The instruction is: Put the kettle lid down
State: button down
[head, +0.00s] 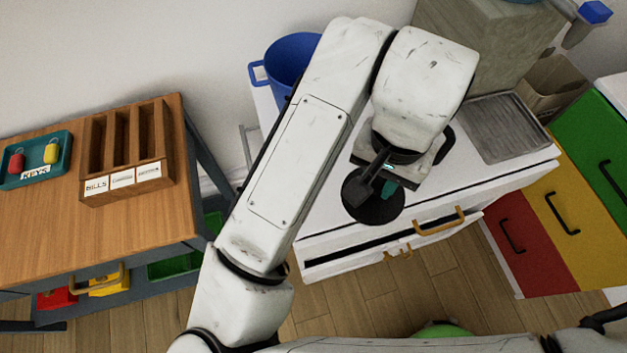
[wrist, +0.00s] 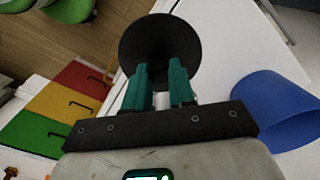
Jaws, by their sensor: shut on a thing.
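The kettle lid is a round black disc (head: 368,208) seen at the front edge of the white cabinet top. It also shows in the wrist view (wrist: 158,40), just beyond my fingertips. My gripper (head: 386,186) points down with its teal fingers shut on the lid's grip; the fingers show clearly in the wrist view (wrist: 160,72). The grip itself is mostly hidden between them. I cannot tell whether the lid touches the surface. A black curved part (head: 445,147) shows behind my wrist; I cannot tell if it belongs to the kettle.
The white cabinet top (head: 330,190) has bare room left of the lid. A blue pot (head: 292,58) stands at its back left, a grey ribbed tray (head: 508,128) at its right. A drawer with a brass handle (head: 440,222) stands slightly open. A wooden desk (head: 50,220) is left.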

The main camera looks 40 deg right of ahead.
jog(key=w+a+f, duration=0.1)
jog(key=w+f, duration=0.1)
jog(key=w, duration=0.1)
jog(key=w+a+f, duration=0.1)
jog(key=w+f, duration=0.2)
jog(key=w+a+f, duration=0.1)
jog(key=w+f, duration=0.2)
jog(key=w, duration=0.1)
jog(key=shift+f, duration=0.15)
jog(key=shift+w+a+f, duration=0.1)
jog(key=shift+w+f, duration=0.15)
jog(key=shift+f, duration=1.4)
jog(key=shift+f, duration=0.1)
jog(key=shift+f+b, duration=0.1)
jog(key=shift+b, duration=0.2)
jog(key=c, duration=0.9)
grip_release()
jog(key=shift+c, duration=0.2)
